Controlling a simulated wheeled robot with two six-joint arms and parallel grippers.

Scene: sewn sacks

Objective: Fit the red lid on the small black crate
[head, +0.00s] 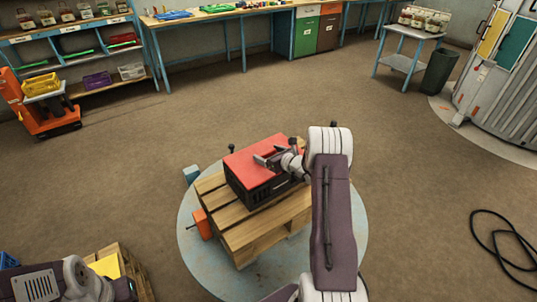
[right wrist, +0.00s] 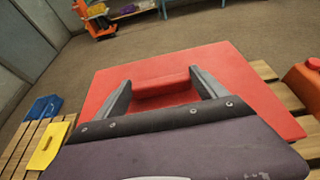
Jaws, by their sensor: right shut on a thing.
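The red lid (head: 246,162) lies over the top of the small black crate (head: 264,191), which stands on a wooden pallet. My right gripper (head: 267,158) is over the lid, shut on its raised red handle. In the right wrist view the two fingers (right wrist: 160,78) stand on either side of that handle, and the lid (right wrist: 245,95) spreads out flat around them. The lid hides the crate in that view. I cannot tell whether its edges sit fully on the rim. Of my left arm only a part shows at the lower left; its jaws do not show.
The pallet (head: 240,240) rests on a round grey-blue plate (head: 350,225). An orange block (head: 201,223) and a teal block (head: 191,173) are beside the pallet. Another pallet with a yellow thing (head: 106,266) is at lower left. The floor behind is clear up to the workbenches.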

